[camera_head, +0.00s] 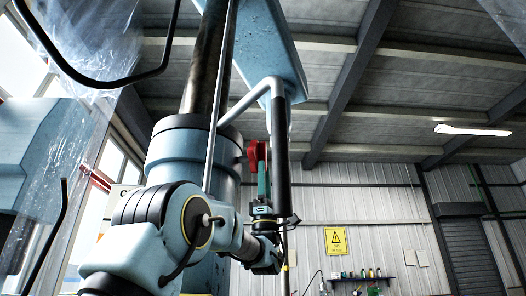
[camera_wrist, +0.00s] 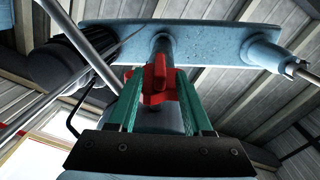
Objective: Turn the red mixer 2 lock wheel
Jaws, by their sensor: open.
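The red lock wheel (camera_head: 257,151) shows in the head view beside the dark upright rod under the blue beam. It also shows in the wrist view (camera_wrist: 157,82), with several stubby lobes. My gripper (camera_head: 262,178) points upward just below the wheel. In the wrist view my gripper (camera_wrist: 159,74) is open, with one green finger on each side of the wheel. The wheel appears between or just beyond the fingertips; I cannot tell whether either finger touches it. The wheel's lower part and mount are partly hidden.
The blue overhead beam (camera_wrist: 210,42) is close above the wheel. A thick dark column (camera_head: 205,65) and a thin grey rod (camera_head: 222,95) stand to the left. Clear plastic sheeting (camera_head: 85,40) hangs at the upper left. A yellow warning sign (camera_head: 335,241) is on the far wall.

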